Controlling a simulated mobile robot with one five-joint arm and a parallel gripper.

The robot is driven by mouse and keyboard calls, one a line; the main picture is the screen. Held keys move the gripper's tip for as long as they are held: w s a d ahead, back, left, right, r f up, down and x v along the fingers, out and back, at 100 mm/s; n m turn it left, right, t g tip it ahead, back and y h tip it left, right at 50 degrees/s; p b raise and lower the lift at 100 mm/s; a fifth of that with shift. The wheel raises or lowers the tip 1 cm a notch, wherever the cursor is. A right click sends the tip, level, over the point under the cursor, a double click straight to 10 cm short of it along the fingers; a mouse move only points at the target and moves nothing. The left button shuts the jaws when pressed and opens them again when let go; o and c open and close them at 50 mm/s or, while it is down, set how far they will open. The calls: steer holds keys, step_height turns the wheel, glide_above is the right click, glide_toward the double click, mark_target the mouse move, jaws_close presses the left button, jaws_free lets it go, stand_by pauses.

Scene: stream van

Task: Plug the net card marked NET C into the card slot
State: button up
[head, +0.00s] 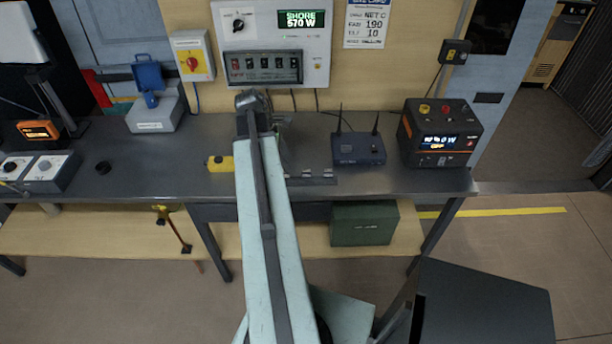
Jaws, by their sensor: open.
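A low dark rack (325,181) lies at the front of the bench, with a few small grey pieces on it that may be the net cards. No NET C marking is readable on them. A dark blue router (345,156) with two antennas stands behind the rack, to its right. I cannot make out a card slot on it. My arm reaches up from the bottom over the bench, left of the rack. My gripper (276,121) is at its far end, open, small and partly hidden by the arm. I see nothing held in it.
A black power box (437,140) stands right of the router. A yellow object (218,163) lies left of my arm. A switch panel (263,68) hangs behind. The bench (200,143) has bare room on the left.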

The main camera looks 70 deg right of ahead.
mark_target(306, 171)
steer(key=s, duration=0.1)
steer(key=s+d+f+b, duration=0.2)
steer(key=s, duration=0.1)
steer(key=shift+s, duration=0.1)
steer(key=b+x, duration=0.5)
steer(key=x, duration=0.1)
steer(key=shift+s+r+b, duration=0.1)
steer(key=shift+b, duration=0.2)
steer(key=shift+r, duration=0.2)
jaws_close()
